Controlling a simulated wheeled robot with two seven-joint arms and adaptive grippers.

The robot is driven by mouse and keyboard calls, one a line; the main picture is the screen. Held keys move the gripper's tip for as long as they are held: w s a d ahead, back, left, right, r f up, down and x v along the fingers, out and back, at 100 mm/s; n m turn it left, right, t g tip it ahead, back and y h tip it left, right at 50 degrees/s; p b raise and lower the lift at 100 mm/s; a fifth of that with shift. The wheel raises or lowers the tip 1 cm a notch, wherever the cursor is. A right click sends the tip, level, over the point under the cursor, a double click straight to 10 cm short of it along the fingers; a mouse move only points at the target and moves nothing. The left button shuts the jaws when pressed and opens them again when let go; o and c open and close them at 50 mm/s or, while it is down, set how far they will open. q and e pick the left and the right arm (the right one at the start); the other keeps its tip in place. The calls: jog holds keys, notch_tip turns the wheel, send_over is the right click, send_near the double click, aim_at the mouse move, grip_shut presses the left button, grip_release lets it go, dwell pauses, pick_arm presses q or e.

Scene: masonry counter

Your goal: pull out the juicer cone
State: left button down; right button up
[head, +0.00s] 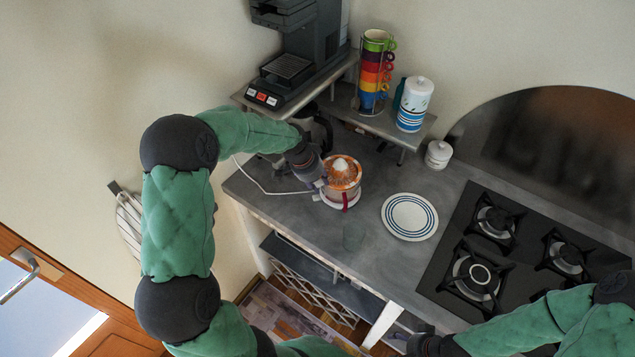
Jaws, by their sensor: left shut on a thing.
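The juicer stands upright on the grey counter, with an orange bowl (350,180) and a white base. Its pale juicer cone (341,165) points up in the middle of the bowl. My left gripper (319,183) reaches in from the left and is shut on the juicer at its left side. The fingertips are small and partly hidden, so the exact part held is hard to make out. My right gripper (402,343) is low in the picture, in front of the counter and well away from the juicer; its fingers are too dark to read.
The gas hob (505,245) is further right. A coffee machine (300,50), stacked cups (375,72) and a canister (414,103) stand on raised shelves behind.

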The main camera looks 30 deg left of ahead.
pick_arm(q)
jog(key=shift+r, duration=0.2)
jog(key=shift+r+p, duration=0.9)
jog(key=shift+r, duration=0.55)
